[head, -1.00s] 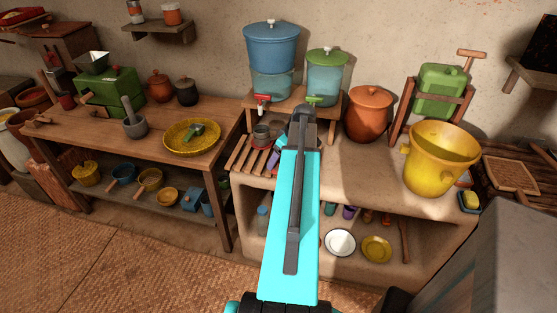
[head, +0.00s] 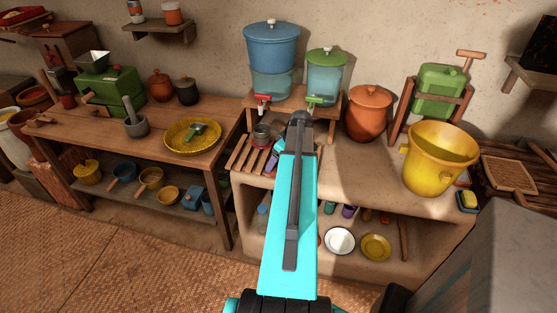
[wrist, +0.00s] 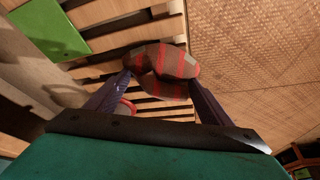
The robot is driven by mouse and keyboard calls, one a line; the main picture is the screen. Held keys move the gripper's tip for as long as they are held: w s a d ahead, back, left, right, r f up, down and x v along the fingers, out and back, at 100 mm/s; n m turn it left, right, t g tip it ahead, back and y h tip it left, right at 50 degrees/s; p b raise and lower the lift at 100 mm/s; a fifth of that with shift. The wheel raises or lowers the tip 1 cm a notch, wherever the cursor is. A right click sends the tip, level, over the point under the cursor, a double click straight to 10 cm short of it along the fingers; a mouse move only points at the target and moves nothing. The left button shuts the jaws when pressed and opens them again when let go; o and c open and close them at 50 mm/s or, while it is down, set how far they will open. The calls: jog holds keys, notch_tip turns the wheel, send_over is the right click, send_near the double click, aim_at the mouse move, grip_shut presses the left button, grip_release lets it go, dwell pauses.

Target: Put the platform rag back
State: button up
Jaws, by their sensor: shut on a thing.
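The platform rag (wrist: 176,62), grey-brown with red stripes, is bunched between the fingertips of my gripper (wrist: 160,80) in the wrist view. My gripper is shut on it. The rag is over a slatted wooden platform (wrist: 108,12); I cannot tell whether it touches the slats. In the head view the slatted platform (head: 243,156) sits at the left end of the clay counter, and my arm hides most of the gripper and the rag.
A metal cup (head: 262,134) stands at the back of the platform. A blue water container (head: 271,48) and a green-lidded one (head: 327,75) stand on a wooden stand behind. A clay pot (head: 369,115) and a yellow bucket (head: 437,160) are to the right.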

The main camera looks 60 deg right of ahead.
jog(key=shift+f, duration=0.35)
jog(key=shift+f, duration=0.15)
jog(key=o, duration=1)
jog(key=shift+r, duration=0.25)
jog(key=shift+b+v, duration=1.05)
jog(key=shift+v, duration=4.95)
jog(key=shift+w, duration=0.15)
